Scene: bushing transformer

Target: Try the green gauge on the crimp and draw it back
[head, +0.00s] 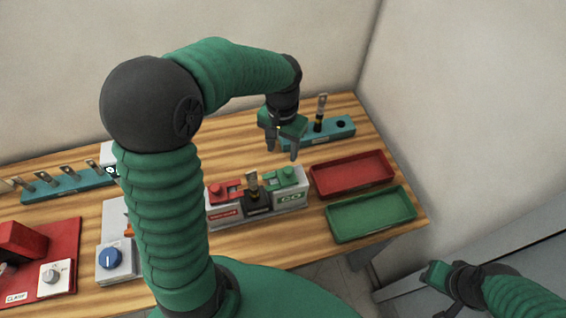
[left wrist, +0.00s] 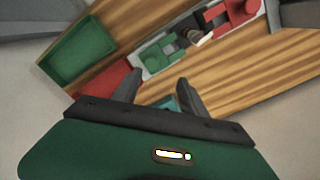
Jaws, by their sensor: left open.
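The green gauge (head: 288,177), a block with a knob and a GO label, sits on the right end of a grey fixture; it shows too in the left wrist view (left wrist: 160,58). The crimp piece (head: 252,184) stands upright in the dark middle holder, with the red gauge (head: 225,191) on its other side. The green gauge appears apart from the crimp. My left gripper (head: 282,156) is open and empty, pointing down above the table behind the green gauge. My right gripper (head: 445,290) hangs off the table at lower right; its fingers are unclear.
A teal stand (head: 347,134) with one upright piece and an empty hole is behind my left gripper. A red tray (head: 352,177) and a green tray (head: 371,216) lie to the right, empty. A teal rack (head: 62,187), blue-knob box (head: 115,262) and red clamp device (head: 60,240) are left.

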